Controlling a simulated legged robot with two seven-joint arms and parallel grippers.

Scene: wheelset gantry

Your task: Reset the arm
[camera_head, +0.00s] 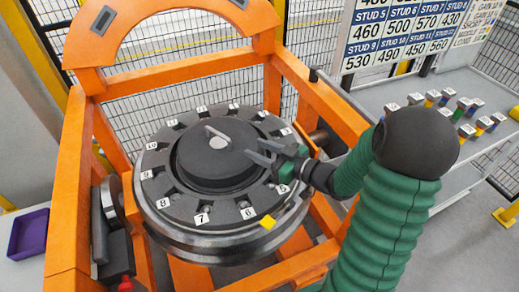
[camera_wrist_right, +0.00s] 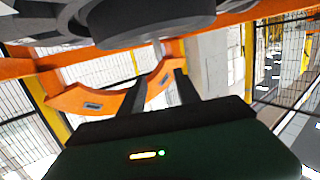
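My right arm (camera_head: 385,215) comes in from the lower right in a green ribbed sleeve. Its gripper (camera_head: 258,152) is over the right part of the dark numbered wheel (camera_head: 165,205). The two fingers are spread apart with nothing between them. In the right wrist view the gripper (camera_wrist_right: 172,85) also shows two separated dark fingers with an empty gap. The wheel's dark hub (camera_head: 215,165) has a grey handle (camera_head: 217,137) on top, left of the fingertips. Whether the fingers touch the wheel cannot be told. My left gripper is not in view.
An orange gantry frame (camera_head: 180,72) surrounds the wheel, its posts close to my right arm. A grey shelf (camera_head: 385,92) at the right holds several coloured blocks below a stud number board (camera_head: 410,35). A purple bin (camera_head: 28,233) is at the left.

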